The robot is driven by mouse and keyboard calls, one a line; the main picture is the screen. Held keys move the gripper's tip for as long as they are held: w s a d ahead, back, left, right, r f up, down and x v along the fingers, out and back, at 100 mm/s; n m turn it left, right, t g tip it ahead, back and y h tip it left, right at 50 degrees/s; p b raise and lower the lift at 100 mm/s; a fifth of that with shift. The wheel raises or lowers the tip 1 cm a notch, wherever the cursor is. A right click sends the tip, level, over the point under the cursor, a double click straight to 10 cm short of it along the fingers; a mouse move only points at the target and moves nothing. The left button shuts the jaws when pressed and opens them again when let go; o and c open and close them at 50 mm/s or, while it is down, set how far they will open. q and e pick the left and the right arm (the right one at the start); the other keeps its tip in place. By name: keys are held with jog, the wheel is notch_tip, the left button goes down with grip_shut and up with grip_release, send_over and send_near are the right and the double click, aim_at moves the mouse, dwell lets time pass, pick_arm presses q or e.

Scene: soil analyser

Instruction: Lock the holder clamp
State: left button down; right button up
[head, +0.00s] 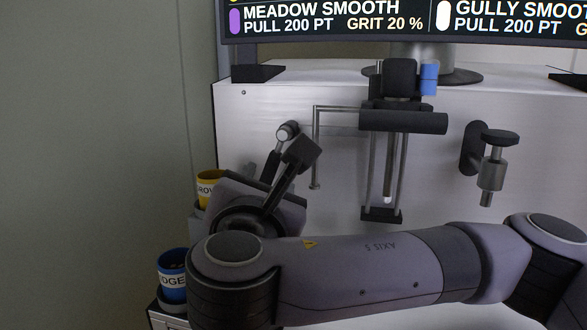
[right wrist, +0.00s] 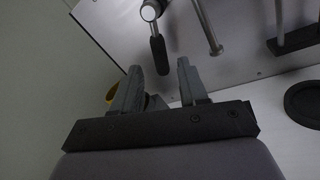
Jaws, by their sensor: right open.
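The holder clamp appears to be the lever with a round silver pivot (head: 287,132) and a short black handle on the left of the machine's front panel. In the right wrist view its black handle (right wrist: 158,50) hangs down from the pivot, with its lower end close to the left fingertip. My right gripper (head: 284,170) is open at the lever, and its fingers also show in the right wrist view (right wrist: 160,82). No grip on the handle shows. In the head view my fingers partly cover the handle. My left gripper is not in view.
A black-collared rod holder (head: 405,122) stands right of the lever, with a thin bent metal rod (head: 316,150) between. A knobbed fitting (head: 492,160) is farther right. A yellow cup (head: 207,187) and a blue cup (head: 172,265) stand at left. A display (head: 400,20) is above.

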aim_at(271, 169)
jog(key=shift+w+d+p, duration=0.2)
jog(key=shift+w+p, duration=0.15)
jog(key=shift+w, duration=1.45)
jog(key=shift+w+d+p, duration=0.15)
jog(key=shift+w+p, duration=0.2)
jog(key=shift+w, duration=1.4)
grip_shut()
